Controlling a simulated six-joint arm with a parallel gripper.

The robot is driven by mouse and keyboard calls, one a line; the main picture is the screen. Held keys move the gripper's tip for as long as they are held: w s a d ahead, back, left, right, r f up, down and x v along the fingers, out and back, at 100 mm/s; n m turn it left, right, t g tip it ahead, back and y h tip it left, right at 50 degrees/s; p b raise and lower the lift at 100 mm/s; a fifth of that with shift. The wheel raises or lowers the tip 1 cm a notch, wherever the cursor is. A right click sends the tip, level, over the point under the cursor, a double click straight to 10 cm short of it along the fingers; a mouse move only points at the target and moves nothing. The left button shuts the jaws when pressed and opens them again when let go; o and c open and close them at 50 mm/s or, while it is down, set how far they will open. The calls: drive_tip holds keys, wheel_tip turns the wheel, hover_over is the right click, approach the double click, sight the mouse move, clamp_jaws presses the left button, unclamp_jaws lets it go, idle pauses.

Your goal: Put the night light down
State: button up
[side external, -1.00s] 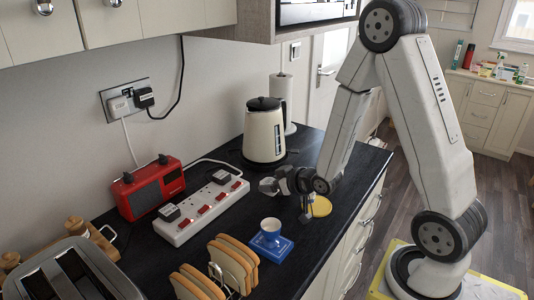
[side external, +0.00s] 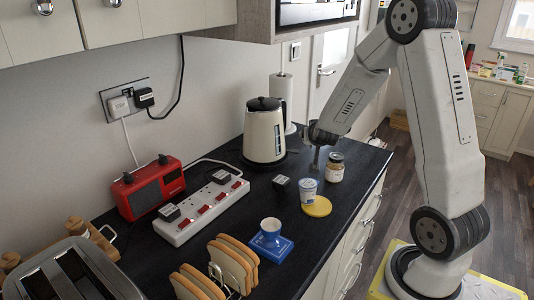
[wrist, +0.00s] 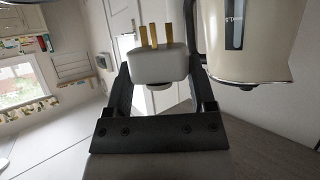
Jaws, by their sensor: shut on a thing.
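The night light (wrist: 158,64) is a white plug-in body with three brass pins, seen close up in the wrist view. My gripper (wrist: 160,80) is shut on it, with one dark finger on each side and the pins pointing up in that picture. In the side view my gripper (side external: 315,150) is just right of the cream kettle, over the far part of the dark worktop (side external: 260,200). The night light is too small or hidden to make out there, and I cannot tell how high it is held.
The kettle (side external: 264,134) stands close on the left. A small jar (side external: 335,168), a white pot (side external: 308,192) and a yellow disc (side external: 317,207) are nearer the front edge.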

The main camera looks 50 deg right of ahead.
drive_tip(key=s+d+r+m+g+h, duration=0.1)
drive_tip(key=s+d+r+m+g, duration=0.2)
drive_tip(key=s+d+m+g, duration=0.9)
drive_tip(key=shift+s+d+r+m+g+h, duration=0.3)
drive_tip(key=shift+s+d+h, duration=0.1)
drive_tip(key=shift+s+d, duration=0.6)
drive_tip(key=shift+w, duration=0.1)
drive_tip(key=w+d+f, duration=0.8)
drive_tip(key=d+f, duration=0.1)
drive_tip(key=d, duration=0.1)
drive_tip(key=shift+w+d+f, duration=0.15)
drive_tip(key=shift+w+f, duration=0.05)
drive_tip(key=shift+w, duration=0.15)
